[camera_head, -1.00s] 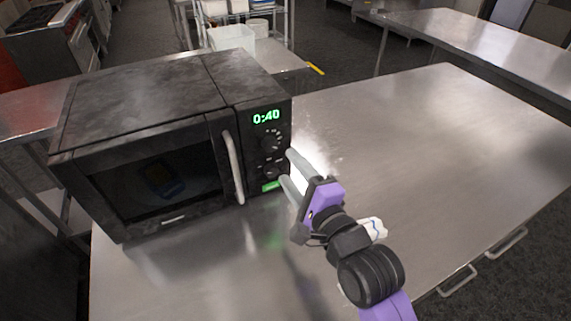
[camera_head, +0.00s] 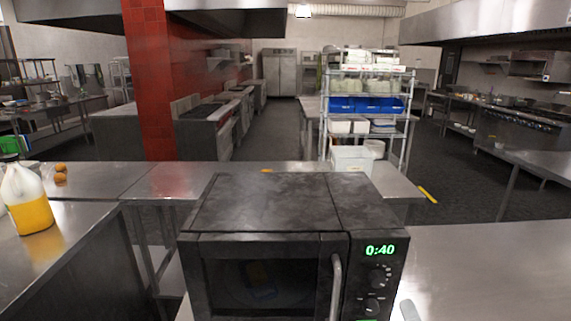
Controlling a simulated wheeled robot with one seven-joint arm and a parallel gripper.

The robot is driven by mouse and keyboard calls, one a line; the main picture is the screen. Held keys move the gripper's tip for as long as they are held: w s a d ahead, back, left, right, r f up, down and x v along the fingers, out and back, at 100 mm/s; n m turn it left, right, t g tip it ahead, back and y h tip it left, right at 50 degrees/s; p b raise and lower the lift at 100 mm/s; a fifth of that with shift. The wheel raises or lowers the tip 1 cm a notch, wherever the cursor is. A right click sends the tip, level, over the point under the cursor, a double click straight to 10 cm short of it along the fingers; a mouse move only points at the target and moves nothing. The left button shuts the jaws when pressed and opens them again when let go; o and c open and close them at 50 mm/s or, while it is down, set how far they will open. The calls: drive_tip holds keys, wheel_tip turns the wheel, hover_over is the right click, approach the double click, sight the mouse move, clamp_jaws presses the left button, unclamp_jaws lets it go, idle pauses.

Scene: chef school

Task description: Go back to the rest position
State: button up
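The black microwave (camera_head: 275,205) stands on a steel table at the bottom centre of the head view. Its door is shut and its green display (camera_head: 380,250) reads 0:40. A dim yellow and blue item (camera_head: 260,280) shows through the dark door glass; I cannot tell what it is. Only one pale fingertip of my gripper (camera_head: 409,310) shows at the bottom edge, just right of the microwave's control panel. I cannot tell whether it touches the panel. The rest of my gripper and my arm are out of the frame.
A jug of orange liquid (camera_head: 35,215) and brown round items (camera_head: 60,174) stand on the left counters. A wire shelf rack (camera_head: 365,105) with blue bins stands behind the microwave. The steel table (camera_head: 480,270) is clear to the right.

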drive_tip(key=s+f+n+g, duration=0.2)
drive_tip(key=s+f+n, duration=0.3)
drive_tip(key=s, duration=1.1)
drive_tip(key=s+a+f+n+g, duration=0.1)
drive_tip(key=s+f+n, duration=0.5)
drive_tip(key=s, duration=1)
drive_tip(key=shift+a+n+g, duration=0.15)
drive_tip(key=shift+n+g, duration=0.65)
drive_tip(key=shift+n, duration=0.2)
